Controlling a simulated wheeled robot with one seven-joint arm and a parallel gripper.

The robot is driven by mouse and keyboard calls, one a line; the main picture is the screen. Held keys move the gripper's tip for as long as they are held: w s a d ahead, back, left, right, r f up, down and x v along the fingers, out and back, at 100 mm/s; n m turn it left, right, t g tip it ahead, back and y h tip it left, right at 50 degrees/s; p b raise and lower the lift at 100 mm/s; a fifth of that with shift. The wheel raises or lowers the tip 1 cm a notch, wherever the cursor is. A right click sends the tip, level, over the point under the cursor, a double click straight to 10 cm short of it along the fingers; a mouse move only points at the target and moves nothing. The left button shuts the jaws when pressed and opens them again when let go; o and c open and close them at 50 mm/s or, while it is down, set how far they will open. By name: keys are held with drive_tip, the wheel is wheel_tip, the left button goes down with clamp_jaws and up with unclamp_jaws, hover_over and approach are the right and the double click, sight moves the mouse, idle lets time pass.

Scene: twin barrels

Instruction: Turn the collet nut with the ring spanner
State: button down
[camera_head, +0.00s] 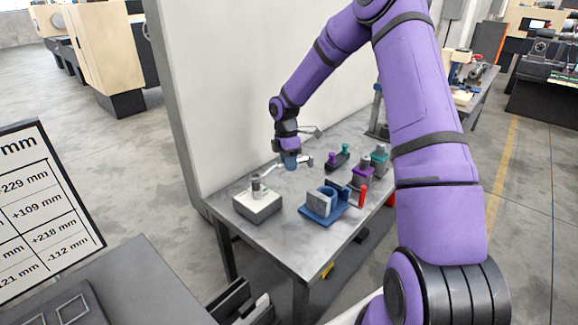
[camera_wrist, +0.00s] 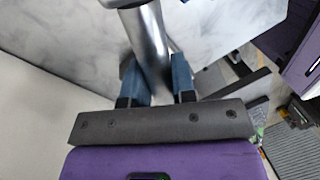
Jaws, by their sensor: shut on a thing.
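My gripper (camera_head: 289,163) is over the steel table, its blue fingers pointing down. In the wrist view my gripper (camera_wrist: 156,82) has a finger on each side of a shiny metal bar, which appears to be the ring spanner (camera_wrist: 148,45). Its pale metal also shows beside the fingers in the head view (camera_head: 308,162). The spanner's ring end is not clear in either view. A small upright metal piece, which looks like the collet nut (camera_head: 257,187), stands on a grey block with a pale top (camera_head: 258,207). The gripper is behind and to the right of it, apart from it.
The steel table (camera_head: 285,235) has a blue holder with a grey block (camera_head: 322,203) at its front right. A red upright piece (camera_head: 362,196) and purple and teal parts (camera_head: 363,172) stand further right. A pale wall panel (camera_head: 225,100) rises behind the table.

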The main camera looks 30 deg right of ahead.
drive_tip(key=shift+r, duration=2.2)
